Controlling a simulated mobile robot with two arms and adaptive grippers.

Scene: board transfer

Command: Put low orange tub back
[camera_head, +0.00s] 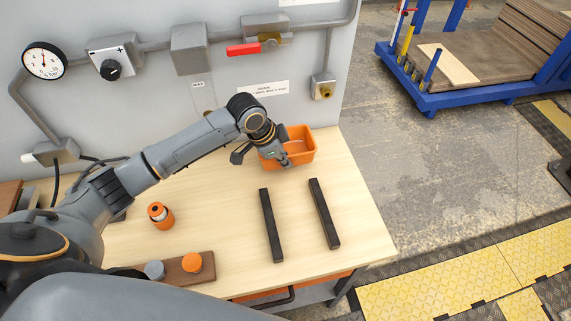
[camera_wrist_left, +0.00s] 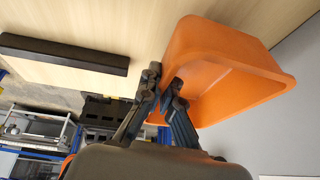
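The low orange tub (camera_head: 301,153) is at the back right of the light wooden table, near the grey wall panel. It also shows large in the left wrist view (camera_wrist_left: 235,75). My left gripper (camera_head: 277,157) is at the tub's left side. In the left wrist view its fingertips (camera_wrist_left: 164,85) are close together with the tub's wall between them, one finger outside and one inside. It appears shut on that wall. Whether the tub's base touches the table cannot be told. My right gripper is not in view.
Two dark bars (camera_head: 271,225) (camera_head: 324,213) lie on the table in front of the tub. An orange-and-grey cylinder (camera_head: 160,215) stands at left. A brown block (camera_head: 202,274) with round pieces lies at the front. The table's right edge drops to the floor.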

